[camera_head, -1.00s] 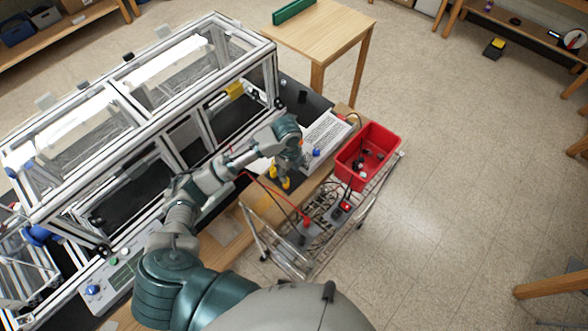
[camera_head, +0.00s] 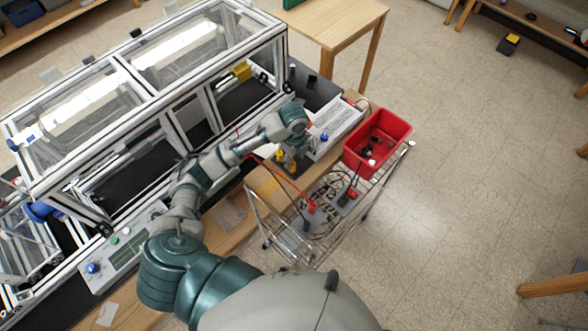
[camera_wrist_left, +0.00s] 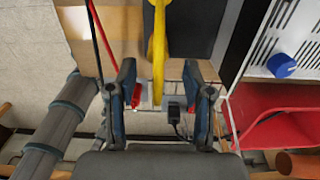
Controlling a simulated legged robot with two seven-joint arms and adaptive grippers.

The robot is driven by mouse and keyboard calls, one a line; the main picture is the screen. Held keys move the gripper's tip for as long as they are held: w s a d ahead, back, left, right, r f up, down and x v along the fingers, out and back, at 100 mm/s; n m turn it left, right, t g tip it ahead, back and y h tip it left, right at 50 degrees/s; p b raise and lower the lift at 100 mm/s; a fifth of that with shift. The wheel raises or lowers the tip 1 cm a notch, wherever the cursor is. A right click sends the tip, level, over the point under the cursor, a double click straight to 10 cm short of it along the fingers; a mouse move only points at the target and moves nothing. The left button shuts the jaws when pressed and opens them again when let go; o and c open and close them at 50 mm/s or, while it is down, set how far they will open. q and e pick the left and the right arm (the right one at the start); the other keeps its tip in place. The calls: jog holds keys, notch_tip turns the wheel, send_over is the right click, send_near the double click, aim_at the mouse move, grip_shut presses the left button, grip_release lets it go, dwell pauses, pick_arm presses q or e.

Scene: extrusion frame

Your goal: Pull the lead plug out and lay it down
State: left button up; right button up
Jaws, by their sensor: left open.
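My left gripper (camera_head: 292,150) is over the bench edge beside the white supply unit; its fingers are partly hidden by the wrist. In the left wrist view my left gripper (camera_wrist_left: 160,80) is open, with a finger on each side and nothing clearly held. A red lead (camera_head: 285,180) runs from the bench to a red plug (camera_head: 313,208) on the wire cart. A red lead and a black lead (camera_wrist_left: 97,40) pass left of the fingers in the wrist view. A red piece (camera_wrist_left: 136,97) shows beside the left finger; I cannot tell if they touch. My right gripper is not in view.
A yellow-handled object (camera_head: 287,162) lies below the gripper. The white unit (camera_head: 335,122) has a blue knob. A red bin (camera_head: 403,131) and a wire cart (camera_head: 262,232) stand at the bench edge. The extrusion frame (camera_head: 190,75) fills the left.

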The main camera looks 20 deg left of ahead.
aim_at(293, 163)
pick_arm(q)
jog(key=shift+f+b, duration=0.35)
jog(key=shift+f, duration=0.95)
jog(key=shift+a+f, duration=0.2)
jog(key=shift+f, duration=0.3)
jog(key=shift+a+f, duration=0.2)
jog(key=shift+f, duration=0.25)
jog(key=shift+a+f, duration=0.15)
jog(key=shift+f, duration=0.05)
jog(key=shift+a+f, duration=0.1)
jog(key=shift+d, duration=0.45)
jog(key=shift+p, duration=0.4)
jog(key=shift+a+p, duration=0.35)
jog(key=shift+p, duration=0.1)
jog(key=shift+d, duration=0.1)
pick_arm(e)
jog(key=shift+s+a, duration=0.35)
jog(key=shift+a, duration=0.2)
pick_arm(q)
jog(key=shift+d, duration=0.1)
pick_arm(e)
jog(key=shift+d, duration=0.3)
